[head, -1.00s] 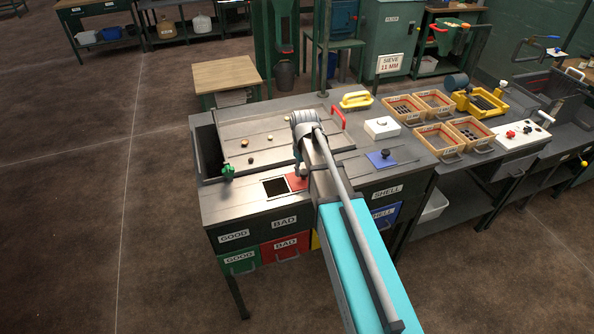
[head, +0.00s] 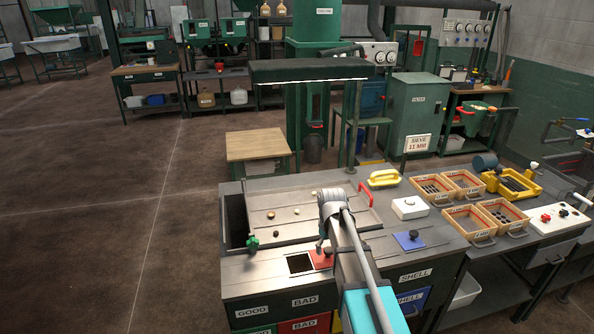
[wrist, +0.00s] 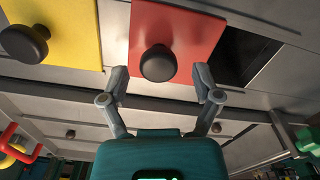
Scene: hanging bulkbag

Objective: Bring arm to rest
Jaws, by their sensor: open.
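My arm reaches out over the sorting bench (head: 375,283) in the head view. My gripper (wrist: 158,84) is open and empty in the wrist view, its two fingers apart on either side of a dark round knob (wrist: 158,63). The knob sits on a red plate (wrist: 190,25), which also shows beside the gripper in the head view (head: 322,259). I cannot tell how far the fingers are from the knob. In the head view my arm hides most of the gripper.
A square dark opening (head: 300,264) lies left of the red plate. A yellow plate with a knob (wrist: 62,30) is beside it in the wrist view. A blue plate (head: 408,240), a white box (head: 409,208) and wooden trays (head: 469,226) stand to the right. A sloped metal tray (head: 340,226) lies behind.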

